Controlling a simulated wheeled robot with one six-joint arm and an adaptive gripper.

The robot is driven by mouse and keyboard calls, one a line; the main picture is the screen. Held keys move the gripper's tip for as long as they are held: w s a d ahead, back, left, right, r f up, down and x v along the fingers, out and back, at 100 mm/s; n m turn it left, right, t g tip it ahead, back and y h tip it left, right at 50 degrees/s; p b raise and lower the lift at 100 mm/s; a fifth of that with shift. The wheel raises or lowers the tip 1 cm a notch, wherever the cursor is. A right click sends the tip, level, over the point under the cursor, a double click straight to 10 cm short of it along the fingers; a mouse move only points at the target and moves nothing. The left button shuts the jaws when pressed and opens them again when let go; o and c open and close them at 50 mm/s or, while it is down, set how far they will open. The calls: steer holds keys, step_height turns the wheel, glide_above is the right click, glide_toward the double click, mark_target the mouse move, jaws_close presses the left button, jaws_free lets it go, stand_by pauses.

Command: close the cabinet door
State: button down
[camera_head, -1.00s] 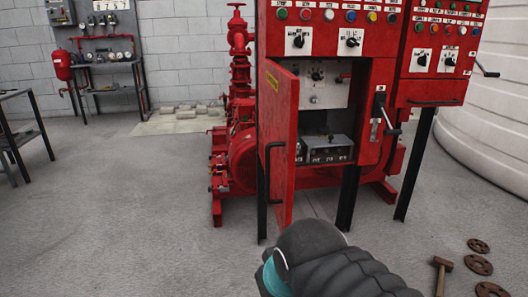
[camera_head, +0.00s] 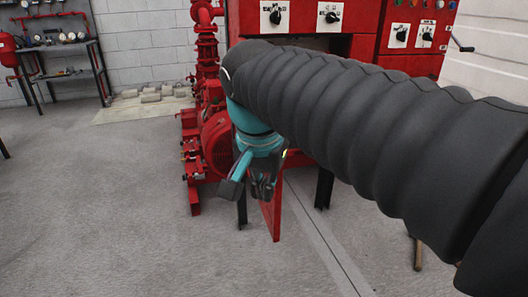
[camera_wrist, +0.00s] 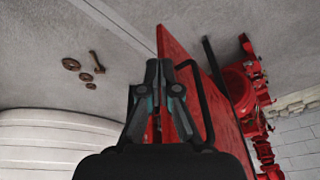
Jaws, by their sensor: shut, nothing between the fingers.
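The red cabinet (camera_head: 306,20) stands at the upper middle of the head view, largely hidden behind my arm. Its door is swung open toward me; only its red lower part (camera_head: 272,215) shows below my gripper. In the wrist view the door (camera_wrist: 217,110) is a tilted red panel with a black bar handle (camera_wrist: 206,100). My gripper (camera_head: 262,194) is in front of the door in the head view. In the wrist view its fingertips (camera_wrist: 159,64) are together and empty, overlapping the door's left edge. I cannot tell whether they touch it.
Red pump pipework (camera_head: 207,110) stands left of the cabinet. Black cabinet legs (camera_head: 324,188) reach the floor. Discs and a hammer (camera_wrist: 97,62) lie on the floor in the wrist view. A white tank (camera_head: 485,60) is at right.

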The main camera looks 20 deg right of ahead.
steer(key=w+a+r+m+g+h+p, duration=0.1)
steer(key=w+a+r+m+g+h, duration=0.3)
steer(key=w+r+m, duration=0.5)
steer(key=s+d+f+m+t+y, duration=0.1)
steer(key=d+f, duration=0.5)
steer(key=f, duration=0.1)
steer(key=shift+s+d+f+b, duration=0.15)
steer(key=shift+f+b, duration=0.25)
steer(key=shift+b, duration=0.05)
